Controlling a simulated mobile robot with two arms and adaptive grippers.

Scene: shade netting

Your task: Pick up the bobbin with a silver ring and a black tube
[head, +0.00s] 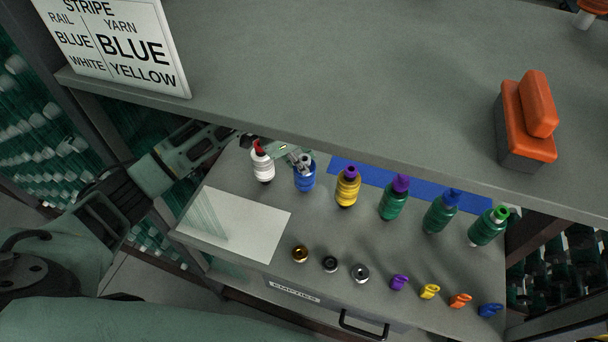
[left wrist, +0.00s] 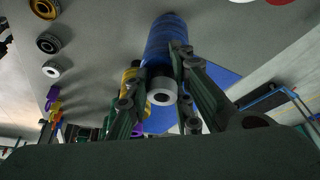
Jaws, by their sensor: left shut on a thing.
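A blue bobbin (head: 306,180) stands second from the left in the row on the lower shelf. In the left wrist view the blue bobbin (left wrist: 165,42) has a silver ring (left wrist: 163,97) at its near end and a dark tube end there. My left gripper (head: 299,158) reaches in from the left, its fingers shut on that top end, one on each side. The fingers partly hide the bobbin's top in the head view. I cannot tell whether it is off the shelf. My right gripper is not in view.
A white bobbin with a red top (head: 262,165) stands close on the left, a yellow bobbin (head: 347,188) on the right, with several green ones beyond. Loose rings and coloured clips lie in front. The upper shelf edge (head: 330,152) runs close behind my gripper.

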